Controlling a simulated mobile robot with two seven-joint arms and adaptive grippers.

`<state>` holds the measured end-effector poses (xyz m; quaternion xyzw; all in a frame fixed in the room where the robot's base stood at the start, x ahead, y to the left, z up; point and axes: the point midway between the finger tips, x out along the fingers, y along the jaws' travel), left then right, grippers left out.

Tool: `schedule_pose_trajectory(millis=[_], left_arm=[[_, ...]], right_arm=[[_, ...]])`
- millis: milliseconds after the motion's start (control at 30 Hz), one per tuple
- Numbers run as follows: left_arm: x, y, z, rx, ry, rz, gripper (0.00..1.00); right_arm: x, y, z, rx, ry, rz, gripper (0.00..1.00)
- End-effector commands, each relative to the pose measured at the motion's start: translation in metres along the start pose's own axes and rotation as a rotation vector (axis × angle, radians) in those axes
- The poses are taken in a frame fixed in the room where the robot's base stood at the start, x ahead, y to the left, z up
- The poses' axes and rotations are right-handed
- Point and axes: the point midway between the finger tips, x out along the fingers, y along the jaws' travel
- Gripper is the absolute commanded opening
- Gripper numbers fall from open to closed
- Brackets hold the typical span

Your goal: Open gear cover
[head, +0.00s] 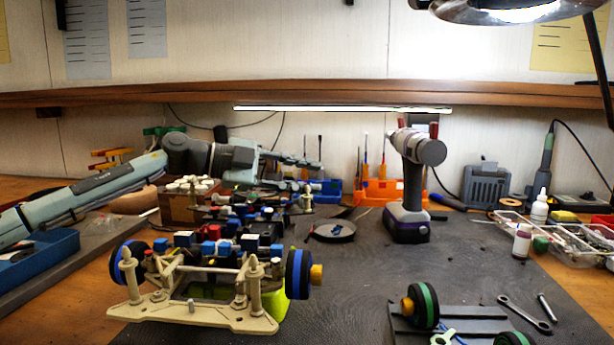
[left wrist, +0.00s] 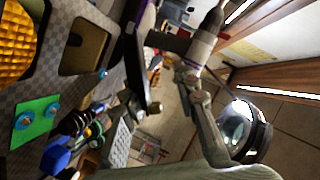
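The racecar chassis (head: 215,316) stands at the front left in the head view, with a beige end plate and blue-banded black wheels. Its body runs back among blue, red and white blocks. I cannot pick out the gear cover. My left arm reaches in from the left, and my left gripper (head: 305,162) lies behind and above the car's far part. The left wrist view is tilted and shows dark car parts and blue pieces close up; no grip on anything can be made out. My right gripper is not in view.
A purple and grey power drill (head: 408,228) stands upright right of the car. A small round dish (head: 330,231) lies between them. A parts tray (head: 560,240) and wrenches (head: 525,314) are at right. Dark mat between drill and front is mostly clear.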

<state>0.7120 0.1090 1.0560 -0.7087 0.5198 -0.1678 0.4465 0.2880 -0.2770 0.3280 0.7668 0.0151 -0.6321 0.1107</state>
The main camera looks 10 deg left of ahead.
Motion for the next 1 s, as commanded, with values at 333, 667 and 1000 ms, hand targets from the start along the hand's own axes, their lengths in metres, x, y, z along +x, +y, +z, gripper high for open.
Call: schedule_pose_trajectory(millis=[333, 667, 1000], left_arm=[[0.0024, -0.0005, 0.0004, 0.0, -0.001, -0.002, 0.23], [0.0022, -0.0007, 0.0004, 0.0, -0.001, -0.002, 0.0], [0.0017, -0.0023, 0.0002, -0.002, -0.002, -0.003, 0.0]], right_arm=[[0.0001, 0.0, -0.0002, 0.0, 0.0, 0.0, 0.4], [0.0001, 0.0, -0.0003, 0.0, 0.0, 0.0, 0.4], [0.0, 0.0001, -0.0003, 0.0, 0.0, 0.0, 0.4]])
